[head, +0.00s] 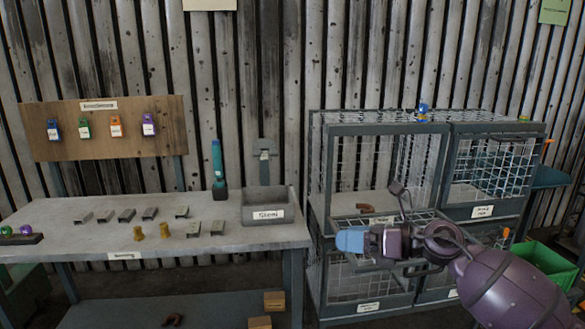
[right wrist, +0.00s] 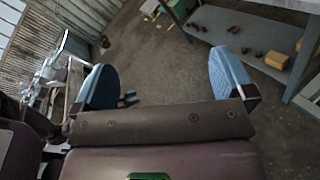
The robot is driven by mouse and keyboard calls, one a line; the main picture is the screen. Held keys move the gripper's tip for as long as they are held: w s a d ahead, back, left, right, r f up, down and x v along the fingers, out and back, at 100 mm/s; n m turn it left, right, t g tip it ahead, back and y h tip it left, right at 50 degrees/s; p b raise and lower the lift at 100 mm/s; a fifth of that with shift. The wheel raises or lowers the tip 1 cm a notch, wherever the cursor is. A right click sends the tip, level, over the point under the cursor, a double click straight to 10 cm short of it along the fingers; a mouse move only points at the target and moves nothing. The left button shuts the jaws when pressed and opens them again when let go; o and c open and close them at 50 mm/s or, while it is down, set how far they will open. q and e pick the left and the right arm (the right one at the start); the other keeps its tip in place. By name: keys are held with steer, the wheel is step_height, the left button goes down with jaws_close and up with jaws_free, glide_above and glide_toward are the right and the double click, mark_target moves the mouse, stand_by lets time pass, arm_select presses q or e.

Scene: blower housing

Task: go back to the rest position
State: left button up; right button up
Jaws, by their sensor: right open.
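My right arm comes in from the lower right in the head view, in front of the wire cages. Its gripper (head: 350,240) with blue fingers points left, toward the workbench, in front of the lower cages. In the right wrist view the two blue fingers of the right gripper (right wrist: 160,88) stand wide apart with nothing between them. My left gripper is not in view.
The workbench (head: 90,215) at left carries small metal parts and a grey bin (head: 268,207). Wire cages (head: 385,165) stand close behind my right arm. A green crate (head: 540,262) is at the right. Open floor (right wrist: 165,50) shows beyond the fingers.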

steer(key=s+d+f+m+t+h, duration=0.3)
steer(key=d+f+m+t+h, duration=0.3)
steer(key=m, duration=1.1)
steer(key=s+d+f+m+t+h, duration=0.2)
steer(key=d+f+m+t+h, duration=0.55)
steer(key=m, duration=0.95)
steer(key=s+d+f+m+g+h, duration=0.2)
steer(key=s+f+m+g, duration=0.6)
steer(key=s+f, duration=1.4)
steer(key=s+m, duration=0.1)
steer(key=s, duration=0.2)
steer(key=shift+s+d+f+m, duration=0.15)
steer(key=shift+s+m, duration=0.15)
steer(key=shift+s, duration=0.05)
steer(key=shift+c, duration=0.3)
